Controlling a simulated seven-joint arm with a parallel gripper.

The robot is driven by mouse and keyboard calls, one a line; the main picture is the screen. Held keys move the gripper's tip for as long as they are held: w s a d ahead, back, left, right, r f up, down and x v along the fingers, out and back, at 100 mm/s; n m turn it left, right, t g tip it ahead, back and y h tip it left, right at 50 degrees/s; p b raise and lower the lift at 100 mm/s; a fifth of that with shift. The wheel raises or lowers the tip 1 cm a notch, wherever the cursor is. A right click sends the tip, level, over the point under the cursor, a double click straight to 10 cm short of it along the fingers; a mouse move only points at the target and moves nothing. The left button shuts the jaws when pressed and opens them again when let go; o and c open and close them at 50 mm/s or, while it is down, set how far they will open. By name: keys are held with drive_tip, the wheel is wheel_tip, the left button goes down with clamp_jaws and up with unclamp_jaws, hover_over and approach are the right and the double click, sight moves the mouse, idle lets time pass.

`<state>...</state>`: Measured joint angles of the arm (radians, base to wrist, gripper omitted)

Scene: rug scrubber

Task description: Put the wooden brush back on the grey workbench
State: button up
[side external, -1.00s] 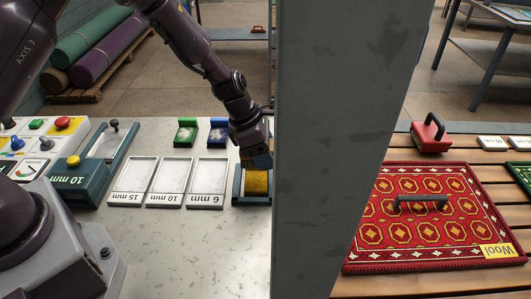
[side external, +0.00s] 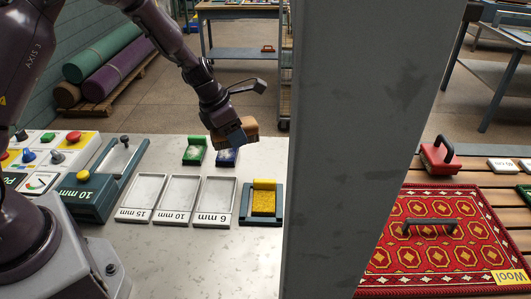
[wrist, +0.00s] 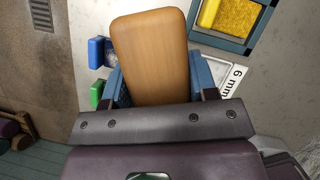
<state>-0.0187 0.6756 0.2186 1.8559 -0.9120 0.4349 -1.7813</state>
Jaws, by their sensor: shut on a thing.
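The wooden brush (side external: 251,128) is in my gripper (side external: 233,137), raised above the back part of the grey workbench (side external: 200,248). In the wrist view the brush's smooth tan wooden back (wrist: 150,52) fills the space between the blue fingers of my gripper (wrist: 155,88). The gripper is shut on it, and the brush looks clear of the bench. In the side external view it is tilted, behind the yellow pad's tray. Its underside is hidden in both views.
A dark tray with a yellow pad (side external: 263,202) sits beside the pale 6 mm tray (side external: 213,200). Green (side external: 194,152) and blue (side external: 227,157) blocks stand behind. A grey pillar (side external: 350,150) separates the bench from a red rug (side external: 390,262). The front bench surface is clear.

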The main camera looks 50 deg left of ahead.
drive_tip(key=w+f, duration=0.3)
drive_tip(key=w, duration=0.3)
hover_over(269, 157)
drive_tip(key=s, duration=0.1)
drive_tip(key=f, duration=0.5)
drive_tip(key=shift+a+f, duration=0.25)
drive_tip(key=shift+w+f, duration=0.1)
drive_tip(key=shift+f, duration=1.5)
drive_tip(key=shift+f, duration=0.1)
drive_tip(key=shift+f, duration=0.15)
drive_tip(key=o, duration=0.8)
drive_tip(key=shift+o, duration=0.2)
drive_tip(key=shift+d, duration=0.1)
